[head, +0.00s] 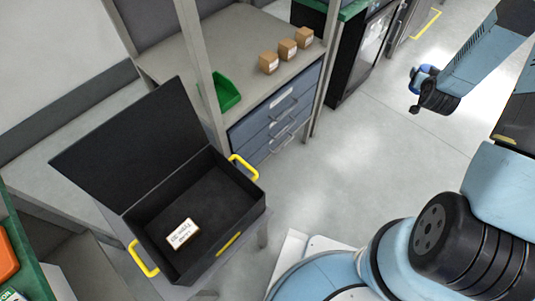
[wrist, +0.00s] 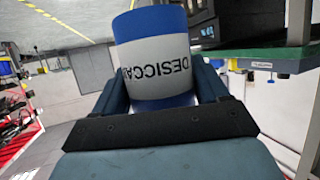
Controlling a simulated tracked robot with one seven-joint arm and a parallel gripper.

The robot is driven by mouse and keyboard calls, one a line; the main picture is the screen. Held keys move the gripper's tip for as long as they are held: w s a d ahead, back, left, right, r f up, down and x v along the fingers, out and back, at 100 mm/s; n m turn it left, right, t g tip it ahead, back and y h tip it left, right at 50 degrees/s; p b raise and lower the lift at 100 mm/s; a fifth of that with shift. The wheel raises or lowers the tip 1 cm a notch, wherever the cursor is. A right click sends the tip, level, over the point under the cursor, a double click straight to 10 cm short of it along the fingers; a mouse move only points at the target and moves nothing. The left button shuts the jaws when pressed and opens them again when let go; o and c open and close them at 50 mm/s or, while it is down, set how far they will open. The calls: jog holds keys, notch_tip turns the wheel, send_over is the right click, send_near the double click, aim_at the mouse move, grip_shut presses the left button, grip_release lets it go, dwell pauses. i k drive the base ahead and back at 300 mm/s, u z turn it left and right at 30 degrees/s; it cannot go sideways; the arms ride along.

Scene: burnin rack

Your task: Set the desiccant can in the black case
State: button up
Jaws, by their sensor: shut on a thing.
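The desiccant can (wrist: 158,62) is a white cylinder with blue bands and dark lettering, seen close up in the wrist view. My gripper (wrist: 160,88) is shut on it, one finger on each side. In the head view my gripper (head: 421,88) is at the upper right, holding the can (head: 428,70) over open floor, well away from the case. The black case (head: 152,237) stands open at the lower left of the head view, its lid tilted back and yellow handles on its sides. A small white labelled box lies inside it.
A workbench with a green bin (head: 226,93), several small brown boxes (head: 288,48) and blue-grey drawers (head: 279,118) stands behind the case. A bench post (head: 197,60) rises near the lid. Clear floor lies between the case and my arm.

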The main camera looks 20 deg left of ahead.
aim_at(221, 202)
jog(key=k, duration=2.45)
jog(key=u, duration=0.5)
jog(key=i, duration=1)
jog(key=u, duration=0.05)
